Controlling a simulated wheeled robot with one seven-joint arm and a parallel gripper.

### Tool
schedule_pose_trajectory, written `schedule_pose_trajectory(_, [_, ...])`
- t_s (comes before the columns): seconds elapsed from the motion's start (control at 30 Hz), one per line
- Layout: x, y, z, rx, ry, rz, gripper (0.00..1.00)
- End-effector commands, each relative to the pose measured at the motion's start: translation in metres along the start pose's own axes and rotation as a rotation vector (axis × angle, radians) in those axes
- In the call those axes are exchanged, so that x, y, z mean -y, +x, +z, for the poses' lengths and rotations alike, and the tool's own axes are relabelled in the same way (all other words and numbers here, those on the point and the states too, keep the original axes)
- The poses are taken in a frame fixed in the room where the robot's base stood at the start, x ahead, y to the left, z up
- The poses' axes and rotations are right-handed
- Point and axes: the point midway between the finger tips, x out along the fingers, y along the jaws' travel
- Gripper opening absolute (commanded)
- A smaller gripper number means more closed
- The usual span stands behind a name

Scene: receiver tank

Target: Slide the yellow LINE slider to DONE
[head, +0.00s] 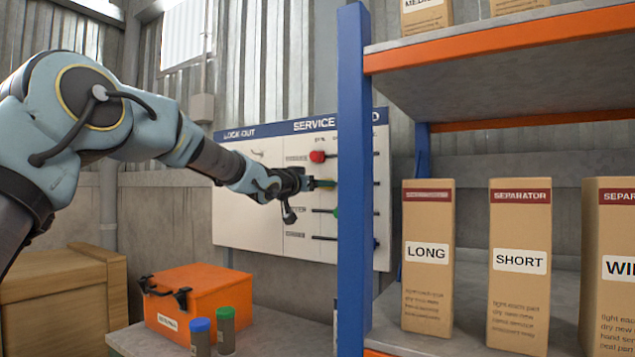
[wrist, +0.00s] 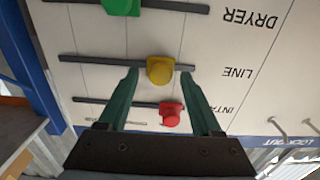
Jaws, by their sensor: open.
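The yellow LINE slider (wrist: 159,70) is a knob on a dark horizontal track in the wrist view, where the board appears upside down. It stands nearer the LINE label end than the track's far end. My gripper (wrist: 160,74) is open, with one green finger on each side of the yellow knob and a small gap to each. In the head view my gripper (head: 308,183) is at the service board (head: 262,222). The yellow knob is hidden there. The DONE mark is not readable in either view.
The red INTAKE knob (wrist: 170,115) and green DRYER knob (wrist: 122,6) sit on neighbouring tracks. A blue shelf post (head: 354,200) stands in front of the board's right part. Boxed shelves are to the right. An orange case (head: 205,295) and two capped jars stand below.

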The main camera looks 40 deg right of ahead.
Motion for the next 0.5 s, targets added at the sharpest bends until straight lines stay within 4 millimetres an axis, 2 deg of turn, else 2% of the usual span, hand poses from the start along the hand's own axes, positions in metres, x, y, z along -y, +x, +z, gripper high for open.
schedule_pose_trajectory(0.27, [0.0003,0.0013,0.0007,0.001,0.0,-0.001,0.66])
schedule_pose_trajectory(0.5, [0.0004,0.0011,0.0006,0.0,0.0,-0.001,0.39])
